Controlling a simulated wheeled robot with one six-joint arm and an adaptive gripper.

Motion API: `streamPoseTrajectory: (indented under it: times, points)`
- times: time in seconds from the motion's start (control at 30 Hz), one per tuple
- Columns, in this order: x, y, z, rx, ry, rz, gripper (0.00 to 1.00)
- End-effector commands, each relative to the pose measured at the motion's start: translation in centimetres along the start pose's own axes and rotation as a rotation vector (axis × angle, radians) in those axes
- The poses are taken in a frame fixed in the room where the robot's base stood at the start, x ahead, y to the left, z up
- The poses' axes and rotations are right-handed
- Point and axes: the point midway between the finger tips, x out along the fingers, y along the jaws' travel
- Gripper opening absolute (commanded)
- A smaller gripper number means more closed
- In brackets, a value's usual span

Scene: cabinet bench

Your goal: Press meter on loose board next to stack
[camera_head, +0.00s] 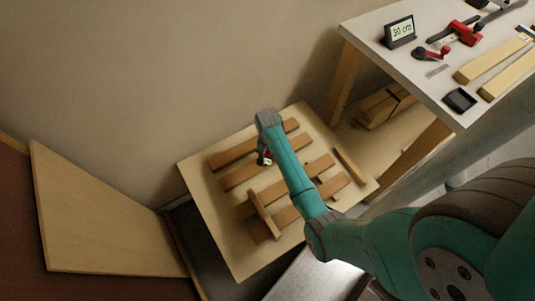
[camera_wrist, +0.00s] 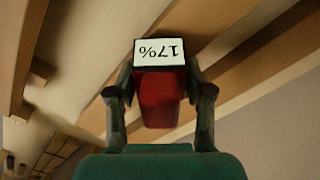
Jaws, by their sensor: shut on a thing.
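My gripper (camera_wrist: 160,100) is shut on a red meter (camera_wrist: 160,98) with a black-edged white display, which reads 17% upside down in the wrist view. In the head view the meter (camera_head: 265,157) shows as a small red and dark shape below the end of my arm, over the wooden boards. Several brown boards (camera_head: 238,150) lie on a pale panel (camera_head: 205,180), with a narrow strip (camera_head: 264,214) across some of them. Another narrow piece (camera_head: 350,167) lies at the right. I cannot tell which board is the loose one, or whether the meter touches wood.
A white bench (camera_head: 378,28) at upper right holds a 30 cm sign (camera_head: 399,31), a red tool (camera_head: 462,32), pale boards (camera_head: 490,60) and a dark small tray (camera_head: 460,99). Bundled wood (camera_head: 380,106) lies below it. A pale slab (camera_head: 95,215) stands at left.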

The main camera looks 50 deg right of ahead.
Motion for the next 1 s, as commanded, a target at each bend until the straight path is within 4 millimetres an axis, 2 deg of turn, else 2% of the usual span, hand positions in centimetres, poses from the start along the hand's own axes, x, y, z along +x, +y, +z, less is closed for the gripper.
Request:
streamPoseTrajectory:
  times: [0.27,1.0]
  points:
    - [-0.3,0.0,0.1,0.0,-0.001,0.001,0.1]
    - [-5.4,0.0,0.0,0.0,0.001,-0.001,0.1]
